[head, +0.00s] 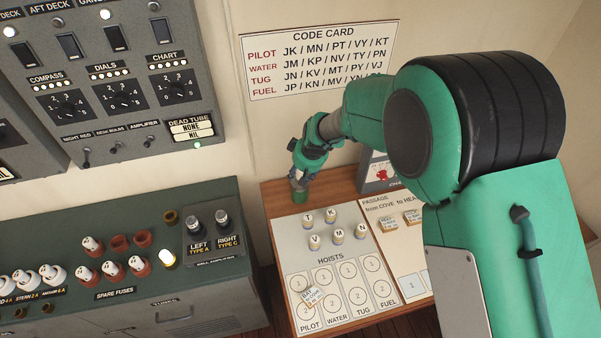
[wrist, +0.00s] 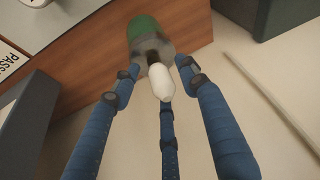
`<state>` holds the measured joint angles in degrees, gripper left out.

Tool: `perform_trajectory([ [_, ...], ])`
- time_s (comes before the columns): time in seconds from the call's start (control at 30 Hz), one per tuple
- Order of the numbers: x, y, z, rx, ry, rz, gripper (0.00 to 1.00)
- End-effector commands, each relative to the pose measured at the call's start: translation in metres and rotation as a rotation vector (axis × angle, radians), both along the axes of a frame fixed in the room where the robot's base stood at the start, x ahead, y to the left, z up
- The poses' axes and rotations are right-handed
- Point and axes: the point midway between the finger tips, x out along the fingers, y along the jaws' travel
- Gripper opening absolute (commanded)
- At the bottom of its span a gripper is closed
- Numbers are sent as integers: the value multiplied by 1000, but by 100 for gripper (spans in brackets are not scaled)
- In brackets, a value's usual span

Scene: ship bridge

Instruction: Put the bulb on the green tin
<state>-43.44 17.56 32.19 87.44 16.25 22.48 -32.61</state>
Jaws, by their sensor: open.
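The green tin (head: 299,197) stands on the wooden desk near its back left corner. In the wrist view the tin (wrist: 143,27) shows its green side and greyish top. The white bulb (wrist: 162,84) is in line with the tin's top, its dark end toward the tin; it looks as if it stands on it, though the contact is hard to make out. My gripper (head: 298,181) is right above the tin. In the wrist view its three blue fingers (wrist: 165,88) are open, spread around the bulb with gaps. I cannot make out the bulb in the head view.
The desk (head: 283,205) carries a hoists sheet (head: 325,275) with several small labelled pieces, and a passage sheet (head: 400,245). A dark grey display stand (head: 377,172) is right of my gripper. A green console (head: 100,225) with fuses is at the left. The wall is close behind.

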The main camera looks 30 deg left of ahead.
Motion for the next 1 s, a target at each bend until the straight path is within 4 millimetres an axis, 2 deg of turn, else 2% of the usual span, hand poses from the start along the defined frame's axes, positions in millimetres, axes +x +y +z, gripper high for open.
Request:
perform_trajectory([
  [0.27,-5,-10,31,2,-2,-1,44],
  [0.7,-18,-32,94,1,-2,0,44],
  [1.0,-22,-38,110,0,0,-1,44],
])
